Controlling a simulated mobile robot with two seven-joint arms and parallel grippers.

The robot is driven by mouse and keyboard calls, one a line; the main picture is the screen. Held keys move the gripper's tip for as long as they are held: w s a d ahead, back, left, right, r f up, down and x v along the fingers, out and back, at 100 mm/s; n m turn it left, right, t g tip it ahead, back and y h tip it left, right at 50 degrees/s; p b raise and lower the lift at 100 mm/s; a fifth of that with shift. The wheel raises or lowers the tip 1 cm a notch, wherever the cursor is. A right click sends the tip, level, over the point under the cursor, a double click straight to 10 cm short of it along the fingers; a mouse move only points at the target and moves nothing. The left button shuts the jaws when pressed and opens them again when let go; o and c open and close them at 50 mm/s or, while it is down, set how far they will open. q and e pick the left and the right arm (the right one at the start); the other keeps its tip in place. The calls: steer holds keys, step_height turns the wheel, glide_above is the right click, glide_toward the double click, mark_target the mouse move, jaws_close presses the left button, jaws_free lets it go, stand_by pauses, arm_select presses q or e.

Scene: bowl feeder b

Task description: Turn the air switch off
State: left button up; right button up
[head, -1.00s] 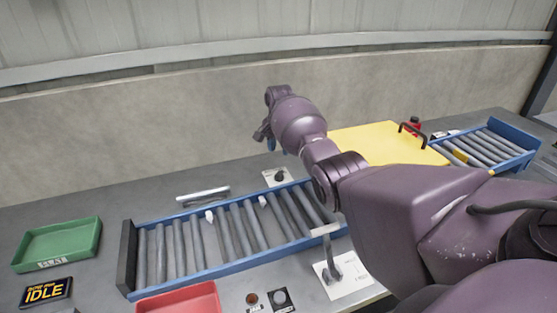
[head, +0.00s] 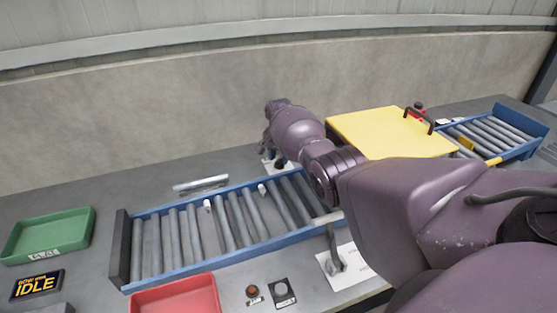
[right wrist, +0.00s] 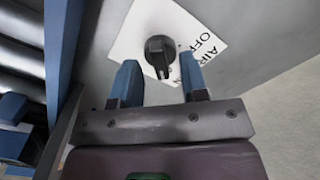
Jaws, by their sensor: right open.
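The air switch (right wrist: 160,52) is a black rotary knob on a white label plate (right wrist: 130,38) with "AIR" and "OFF" printed on it. In the right wrist view the knob sits just beyond my open right gripper (right wrist: 160,84), roughly between the two blue fingertips, and I cannot tell whether they touch it. In the head view my right gripper (head: 270,150) is over the plate behind the conveyor, and my arm hides part of it. My left gripper is not in view.
A roller conveyor with a blue frame (head: 215,265) runs in front of the switch. A lever on a white plate (head: 348,266), a red tray (head: 180,296), a green tray (head: 48,235) and a yellow panel (head: 390,132) stand around it. A metal bar (head: 200,183) lies behind the conveyor.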

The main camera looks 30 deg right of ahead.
steer(key=shift+f, duration=0.4)
jaws_close()
